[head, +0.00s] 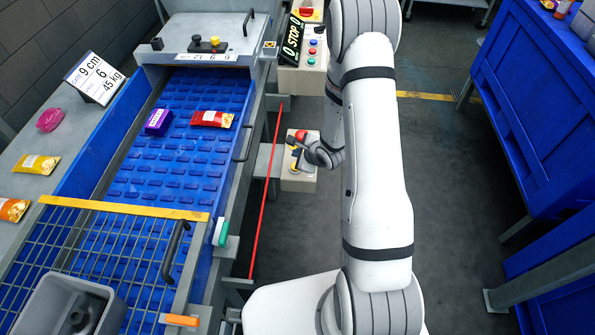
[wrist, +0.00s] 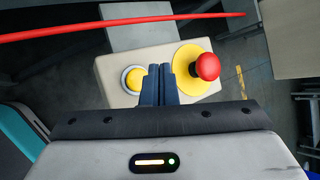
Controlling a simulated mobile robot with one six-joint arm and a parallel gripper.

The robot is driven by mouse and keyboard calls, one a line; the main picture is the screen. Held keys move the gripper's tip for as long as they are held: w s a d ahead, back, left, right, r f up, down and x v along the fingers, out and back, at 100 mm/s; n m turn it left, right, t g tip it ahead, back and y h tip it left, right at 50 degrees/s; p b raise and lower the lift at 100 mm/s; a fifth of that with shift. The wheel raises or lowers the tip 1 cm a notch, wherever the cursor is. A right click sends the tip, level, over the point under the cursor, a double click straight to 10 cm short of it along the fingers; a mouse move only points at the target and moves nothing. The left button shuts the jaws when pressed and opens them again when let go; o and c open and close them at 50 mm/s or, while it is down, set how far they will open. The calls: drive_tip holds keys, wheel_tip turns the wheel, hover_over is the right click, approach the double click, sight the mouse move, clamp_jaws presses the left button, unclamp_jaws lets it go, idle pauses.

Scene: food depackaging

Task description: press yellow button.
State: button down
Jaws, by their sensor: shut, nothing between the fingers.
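The yellow button (wrist: 132,79) is round, set in a pale ring on a beige control box (wrist: 112,68). In the wrist view it lies just left of my gripper (wrist: 158,72), whose dark fingers are together and empty. The fingertips show between the yellow button and a red mushroom button (wrist: 207,67) on a yellow disc. I cannot tell how high they are above the box. In the head view the box (head: 300,184) stands beside the conveyor, partly hidden by my gripper and wrist.
A red cord (head: 264,200) runs along the conveyor's side, and it crosses the top of the wrist view (wrist: 110,23). The blue conveyor belt (head: 180,173) carries a purple pack (head: 157,122) and a red pack (head: 212,119). Another button panel (head: 312,62) stands farther back. Open floor (head: 460,165) lies to the right.

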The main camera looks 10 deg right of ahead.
drive_tip(key=shift+f+b, duration=0.75)
drive_tip(key=shift+f, duration=1.1)
drive_tip(key=shift+f, duration=0.1)
idle(0.5)
drive_tip(key=shift+w+f, duration=0.15)
drive_tip(key=shift+f, duration=0.1)
